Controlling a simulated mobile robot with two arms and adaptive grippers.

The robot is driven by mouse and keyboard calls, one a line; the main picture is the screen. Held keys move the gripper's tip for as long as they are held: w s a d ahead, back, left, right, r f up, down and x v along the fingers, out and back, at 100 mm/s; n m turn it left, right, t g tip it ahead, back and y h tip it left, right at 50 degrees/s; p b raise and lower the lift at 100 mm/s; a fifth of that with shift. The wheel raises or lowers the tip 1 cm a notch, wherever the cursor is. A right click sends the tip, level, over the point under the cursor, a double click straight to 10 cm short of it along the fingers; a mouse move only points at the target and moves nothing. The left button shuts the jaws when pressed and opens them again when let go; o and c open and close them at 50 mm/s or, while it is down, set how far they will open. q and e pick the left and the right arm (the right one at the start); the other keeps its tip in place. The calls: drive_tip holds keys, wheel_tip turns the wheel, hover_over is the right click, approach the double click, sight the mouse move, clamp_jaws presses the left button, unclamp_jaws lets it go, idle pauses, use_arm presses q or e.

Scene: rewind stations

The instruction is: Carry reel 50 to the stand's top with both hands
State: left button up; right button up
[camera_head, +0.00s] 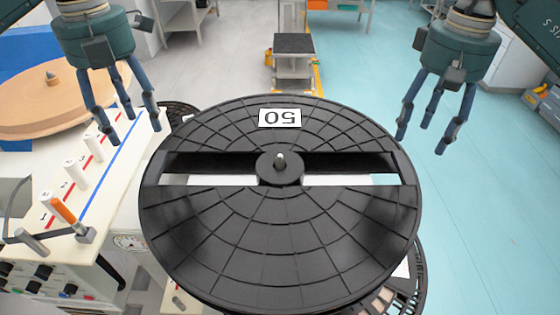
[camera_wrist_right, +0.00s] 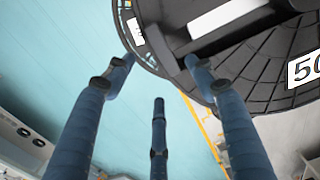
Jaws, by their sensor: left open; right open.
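Reel 50 (camera_head: 280,245), a large black disc with a white label reading 50 upside down, lies flat in the middle of the head view, with a metal pin showing through its hub. It also shows at the top right of the right wrist view (camera_wrist_right: 262,62). My left gripper (camera_head: 130,130) is open and empty above and left of the reel's far edge. My right gripper (camera_head: 425,140) is open and empty beyond the reel's right far edge. Its fingers (camera_wrist_right: 160,85) point toward the rim in the wrist view, with nothing between them. What supports the reel is mostly hidden beneath it.
A white machine (camera_head: 75,220) with pegs, red and blue lines and knobs stands at the left. A wooden-coloured disc (camera_head: 60,95) lies behind it. Another black reel shows partly underneath.

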sight(151, 166)
drive_tip(key=shift+s, duration=0.25)
drive_tip(key=shift+s+f, duration=0.1)
use_arm(q)
drive_tip(key=f, duration=0.9)
drive_tip(key=shift+s+f, duration=0.25)
drive_tip(key=shift+f, duration=0.15)
use_arm(e)
wheel_tip(151, 166, down, 10)
drive_tip(key=shift+r, duration=0.2)
use_arm(q)
drive_tip(key=shift+w+f, duration=0.1)
drive_tip(key=shift+f, duration=0.4)
use_arm(e)
drive_tip(key=shift+w+f, duration=0.2)
drive_tip(key=shift+f, duration=0.3)
use_arm(q)
clamp_jaws()
use_arm(e)
clamp_jaws()
use_arm(q)
drive_tip(key=shift+r, duration=0.15)
use_arm(e)
drive_tip(key=shift+r, duration=0.15)
